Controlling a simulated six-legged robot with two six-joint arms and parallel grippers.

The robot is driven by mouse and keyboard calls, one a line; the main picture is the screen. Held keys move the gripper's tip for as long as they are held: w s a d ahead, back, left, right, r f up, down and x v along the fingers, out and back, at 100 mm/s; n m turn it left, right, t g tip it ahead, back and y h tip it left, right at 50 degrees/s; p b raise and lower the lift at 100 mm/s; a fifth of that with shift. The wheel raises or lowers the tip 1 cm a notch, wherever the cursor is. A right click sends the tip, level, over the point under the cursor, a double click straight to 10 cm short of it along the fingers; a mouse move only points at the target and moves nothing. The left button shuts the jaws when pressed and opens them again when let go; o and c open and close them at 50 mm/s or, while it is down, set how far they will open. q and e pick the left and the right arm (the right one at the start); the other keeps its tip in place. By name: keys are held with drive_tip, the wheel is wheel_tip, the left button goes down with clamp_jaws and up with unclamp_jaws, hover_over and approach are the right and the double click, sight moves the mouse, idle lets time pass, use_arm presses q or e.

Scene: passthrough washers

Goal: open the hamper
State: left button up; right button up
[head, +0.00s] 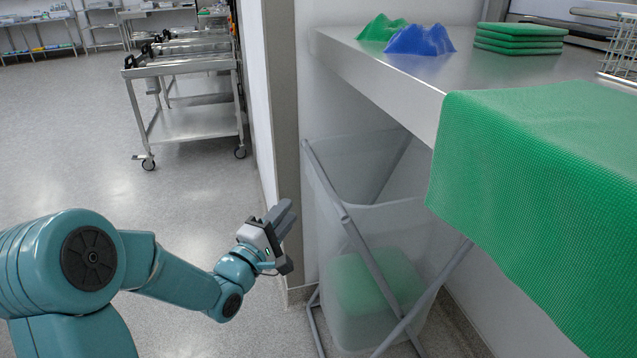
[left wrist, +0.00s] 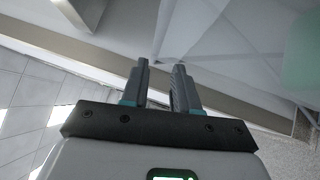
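The hamper (head: 386,220) is a translucent bag on a grey crossed-leg frame, standing under the counter's edge. A green folded cloth (head: 372,284) shows through its lower part. A clear panel (head: 350,165) rises at its upper back; I cannot tell whether it is a lid or a wall. My left gripper (head: 287,218) is just left of the hamper's frame, with no clear contact. In the left wrist view its two fingers (left wrist: 163,70) are apart with nothing between them. Pale, blurred surfaces lie beyond the fingers there. My right gripper is not in view.
A steel counter (head: 400,75) holds blue and green crumpled cloths (head: 420,40), a green folded stack (head: 518,40) and a wire basket (head: 622,55). A green cloth (head: 540,170) hangs over its front. A wall edge (head: 283,100) stands behind my gripper. Steel carts (head: 190,100) stand back left; floor between is clear.

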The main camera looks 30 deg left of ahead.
use_arm(q)
drive_tip(key=w+a+r, duration=0.1)
drive_tip(key=w, duration=1.2)
drive_tip(key=shift+r, duration=0.4)
drive_tip(key=shift+a, duration=0.1)
clamp_jaws()
